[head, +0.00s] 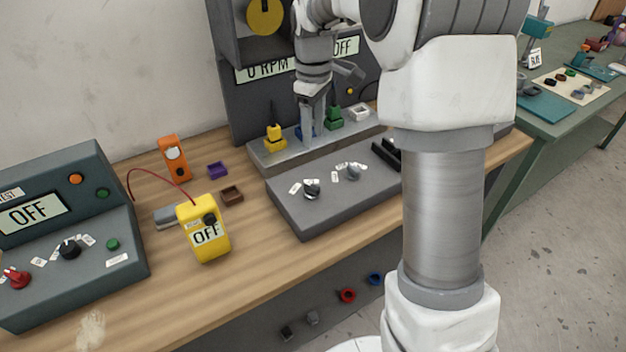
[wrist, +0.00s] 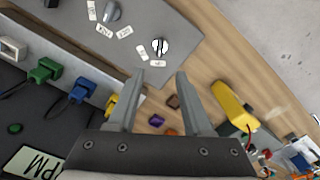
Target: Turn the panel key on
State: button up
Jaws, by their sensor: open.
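The panel key (head: 311,190) is a small silver piece on the left part of the grey sloped panel (head: 300,222), with white labels beside it. It also shows in the wrist view (wrist: 160,46), just beyond the fingertips. A second grey knob (head: 353,170) sits to its right on the same panel and shows at upper left in the wrist view (wrist: 110,13). My gripper (head: 308,138) points down behind the key, in front of the blue plug (head: 309,127). In the wrist view my gripper (wrist: 161,73) is open and empty. The label text is too small to read.
A yellow plug (head: 274,137) and green plug (head: 334,117) stand on the ledge close beside my gripper. A yellow meter reading OFF (head: 204,232), an orange device (head: 174,158) and small trays stand left of the panel. A dark control box (head: 70,215) is at far left.

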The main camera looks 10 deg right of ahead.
aim_at(313, 186)
notch_tip(313, 186, down, 16)
jog(key=shift+b, duration=0.45)
grip_shut()
